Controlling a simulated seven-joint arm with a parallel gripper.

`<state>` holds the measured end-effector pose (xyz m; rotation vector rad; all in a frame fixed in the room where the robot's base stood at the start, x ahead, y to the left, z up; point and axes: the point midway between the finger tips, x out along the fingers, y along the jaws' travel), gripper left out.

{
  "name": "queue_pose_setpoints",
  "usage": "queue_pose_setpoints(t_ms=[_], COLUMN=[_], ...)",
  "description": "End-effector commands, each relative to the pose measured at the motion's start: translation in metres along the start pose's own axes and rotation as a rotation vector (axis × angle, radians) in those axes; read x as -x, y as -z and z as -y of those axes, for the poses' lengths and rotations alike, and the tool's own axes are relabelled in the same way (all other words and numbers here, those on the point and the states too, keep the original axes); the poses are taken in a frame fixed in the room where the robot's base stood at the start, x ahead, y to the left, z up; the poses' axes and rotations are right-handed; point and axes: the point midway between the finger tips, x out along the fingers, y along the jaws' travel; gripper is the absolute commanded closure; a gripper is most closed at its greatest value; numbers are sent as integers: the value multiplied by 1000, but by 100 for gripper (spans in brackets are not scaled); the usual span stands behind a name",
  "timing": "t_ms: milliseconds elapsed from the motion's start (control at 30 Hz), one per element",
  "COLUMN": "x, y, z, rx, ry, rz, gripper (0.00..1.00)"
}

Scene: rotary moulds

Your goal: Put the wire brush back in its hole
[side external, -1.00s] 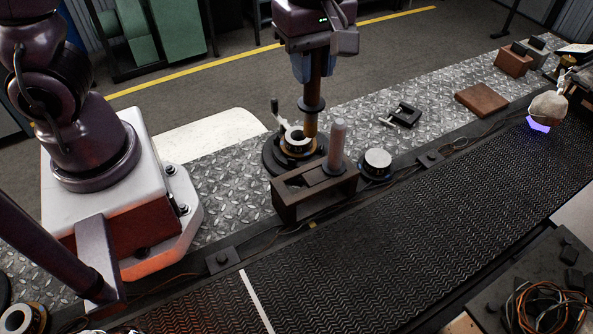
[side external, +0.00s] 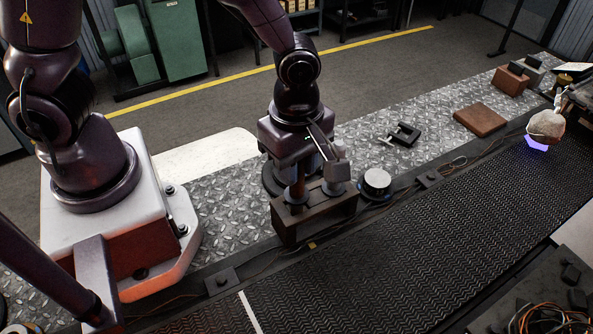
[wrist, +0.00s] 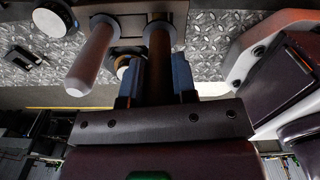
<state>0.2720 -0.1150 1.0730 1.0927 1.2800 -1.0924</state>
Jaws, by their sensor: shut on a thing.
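The wire brush, with a dark brown round handle (side external: 297,189), is upright between the blue fingers of my gripper (side external: 299,178). In the wrist view its handle (wrist: 160,50) runs between both fingers (wrist: 160,78) to a round collar on the dark brown holder block (wrist: 140,8). In the side view the brush meets the left part of the holder block (side external: 290,231). The bristles are not visible, and how deep it sits I cannot tell.
A round silver-topped part (side external: 377,181) stands right of the block. A black clamp (side external: 401,134) and a brown plate (side external: 480,121) lie on the tread-plate bench. A dark ridged belt (side external: 400,255) runs in front. The round mould station behind my gripper is mostly hidden.

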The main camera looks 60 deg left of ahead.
Motion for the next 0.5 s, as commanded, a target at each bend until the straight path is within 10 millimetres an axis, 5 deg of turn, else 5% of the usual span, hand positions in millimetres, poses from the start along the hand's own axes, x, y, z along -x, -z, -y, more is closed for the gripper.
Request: queue_pose_setpoints(t_ms=[133,500], x=[-17,-20], y=[0,0], z=[0,0], rx=[0,-1], ry=[2,0], rz=[-1,0], gripper=[100,100])
